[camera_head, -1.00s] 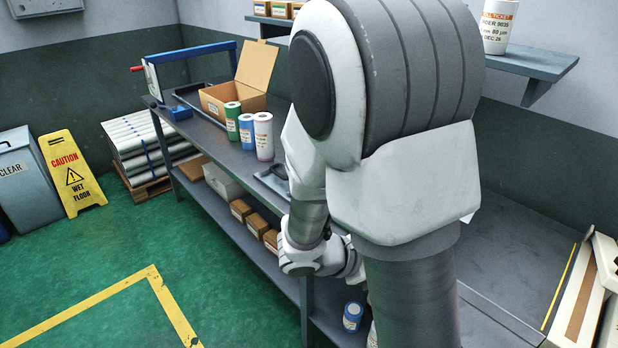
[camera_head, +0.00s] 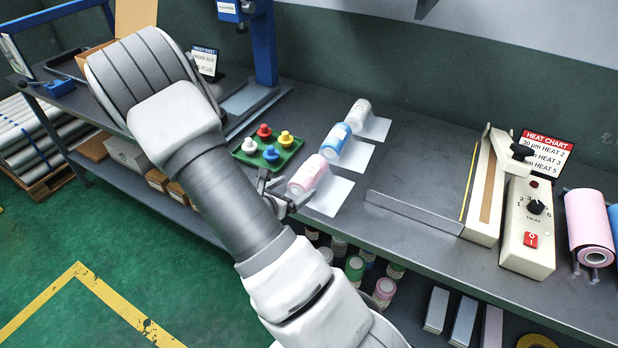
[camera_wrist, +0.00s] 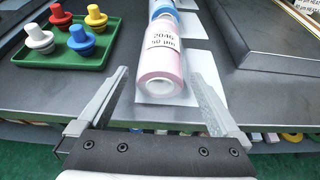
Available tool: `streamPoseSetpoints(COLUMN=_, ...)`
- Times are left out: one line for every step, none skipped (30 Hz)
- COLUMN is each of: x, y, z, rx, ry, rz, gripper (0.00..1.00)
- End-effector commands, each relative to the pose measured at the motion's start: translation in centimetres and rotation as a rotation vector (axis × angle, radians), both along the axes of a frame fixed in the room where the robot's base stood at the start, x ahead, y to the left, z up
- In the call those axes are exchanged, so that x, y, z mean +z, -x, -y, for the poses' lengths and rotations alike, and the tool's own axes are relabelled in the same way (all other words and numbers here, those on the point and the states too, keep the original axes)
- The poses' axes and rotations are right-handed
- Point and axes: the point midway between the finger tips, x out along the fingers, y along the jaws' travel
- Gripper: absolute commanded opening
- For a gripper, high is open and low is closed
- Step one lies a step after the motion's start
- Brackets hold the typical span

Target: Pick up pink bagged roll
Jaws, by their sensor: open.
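The pink bagged roll (camera_head: 309,175) lies on its side on a white sheet, nearest the bench's front edge in a row of bagged rolls. In the wrist view the pink roll (camera_wrist: 161,64) has a white label with "2046" and its end faces me. My gripper (camera_wrist: 157,105) is open, with one finger to each side of the roll's near end and no visible contact. In the head view my gripper (camera_head: 277,192) is at the bench edge beside the roll, partly hidden by my arm.
A blue bagged roll (camera_head: 336,141) and a white one (camera_head: 358,113) lie behind it. A green tray (camera_head: 267,151) with coloured plugs is to the left. A heat sealer (camera_head: 526,222) stands to the right. Several rolls (camera_head: 355,268) stand on the shelf below.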

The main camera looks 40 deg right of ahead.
Motion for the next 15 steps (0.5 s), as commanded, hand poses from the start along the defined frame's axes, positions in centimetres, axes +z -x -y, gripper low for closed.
streamPoseSetpoints(x=-0.4, y=-0.2, z=0.9, rx=-0.003, ry=0.001, rz=0.000, gripper=1.00)
streamPoseSetpoints(x=-0.5, y=-0.4, z=1.3, rx=-0.004, ry=0.002, rz=0.001, gripper=1.00)
streamPoseSetpoints(x=-0.7, y=-0.6, z=1.7, rx=-0.002, ry=0.001, rz=0.001, gripper=1.00)
streamPoseSetpoints(x=-0.8, y=-0.7, z=1.9, rx=-0.002, ry=0.001, rz=0.000, gripper=1.00)
streamPoseSetpoints(x=-0.9, y=-0.8, z=2.1, rx=-0.002, ry=0.000, rz=0.000, gripper=1.00)
streamPoseSetpoints(x=-1.0, y=-0.9, z=2.3, rx=-0.001, ry=0.000, rz=0.000, gripper=1.00)
streamPoseSetpoints(x=-1.0, y=-0.9, z=2.4, rx=-0.001, ry=0.000, rz=0.000, gripper=1.00)
streamPoseSetpoints(x=-1.1, y=-1.0, z=2.5, rx=0.000, ry=0.000, rz=0.001, gripper=1.00)
streamPoseSetpoints(x=-1.1, y=-1.1, z=2.7, rx=-0.001, ry=0.000, rz=0.000, gripper=1.00)
streamPoseSetpoints(x=-1.2, y=-1.1, z=3.0, rx=-0.001, ry=0.000, rz=0.000, gripper=1.00)
streamPoseSetpoints(x=-1.2, y=-1.2, z=3.3, rx=-0.002, ry=0.001, rz=0.001, gripper=1.00)
streamPoseSetpoints(x=-1.3, y=-1.3, z=3.9, rx=-0.004, ry=0.001, rz=0.000, gripper=1.00)
streamPoseSetpoints(x=-1.4, y=-1.5, z=4.4, rx=-0.004, ry=0.002, rz=0.000, gripper=1.00)
streamPoseSetpoints(x=-1.5, y=-1.7, z=4.9, rx=-0.004, ry=0.002, rz=0.001, gripper=1.00)
streamPoseSetpoints(x=-1.7, y=-1.9, z=5.4, rx=-0.003, ry=0.001, rz=0.000, gripper=1.00)
